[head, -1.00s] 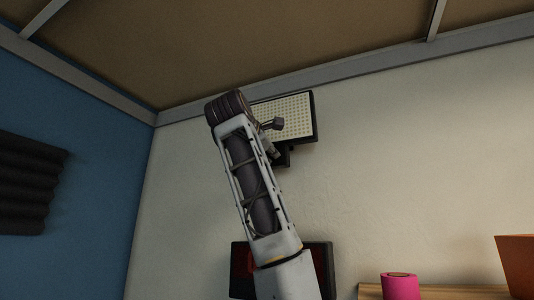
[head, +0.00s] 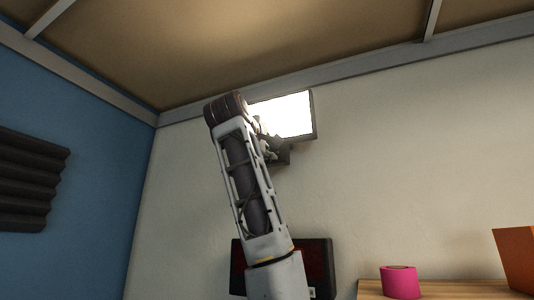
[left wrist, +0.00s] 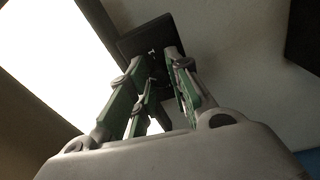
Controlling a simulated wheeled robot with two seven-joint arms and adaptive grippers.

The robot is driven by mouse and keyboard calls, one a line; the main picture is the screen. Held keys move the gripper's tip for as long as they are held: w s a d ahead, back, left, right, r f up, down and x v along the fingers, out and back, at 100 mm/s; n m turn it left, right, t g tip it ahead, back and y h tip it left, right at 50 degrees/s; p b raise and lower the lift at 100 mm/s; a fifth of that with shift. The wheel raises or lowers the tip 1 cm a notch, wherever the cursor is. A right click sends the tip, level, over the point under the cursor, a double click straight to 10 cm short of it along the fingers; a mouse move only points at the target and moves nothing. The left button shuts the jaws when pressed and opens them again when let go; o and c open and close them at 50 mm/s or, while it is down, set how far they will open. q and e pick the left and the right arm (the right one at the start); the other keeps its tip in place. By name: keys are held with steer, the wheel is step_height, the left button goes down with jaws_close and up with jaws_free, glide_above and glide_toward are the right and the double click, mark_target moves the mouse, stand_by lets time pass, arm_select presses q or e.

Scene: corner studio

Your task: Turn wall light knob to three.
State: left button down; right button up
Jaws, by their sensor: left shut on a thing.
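The wall light panel (head: 290,112) is high on the pale wall and glows bright white. It also fills the upper left of the left wrist view (left wrist: 55,50). A dark control box (head: 283,158) sits below the panel, partly behind my arm; in the left wrist view it is the dark block (left wrist: 140,42) ahead of the fingers. My left gripper (left wrist: 156,62), with green-sided fingers, reaches up to the box and is shut on the knob there. The knob is hidden between the fingertips, and its number setting cannot be read. My right gripper is in neither view.
A dark screen or panel (head: 322,262) is on the wall behind my lower arm. A pink roll (head: 400,282) and an orange object (head: 516,260) stand on a wooden shelf (head: 445,290) at lower right. The wall right of the light is clear.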

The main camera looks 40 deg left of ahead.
arm_select(q)
steer(key=n+p, duration=0.1)
steer(key=n, duration=0.7)
steer(key=n+h+p, duration=0.1)
steer(key=n, duration=0.8)
steer(key=n+g, duration=0.1)
steer(key=n, duration=0.8)
steer(key=shift+s+a+r+h+p, duration=0.1)
steer(key=shift+a+r+h+p, duration=0.1)
steer(key=shift+r+h+p, duration=0.15)
stand_by(1.5)
stand_by(0.5)
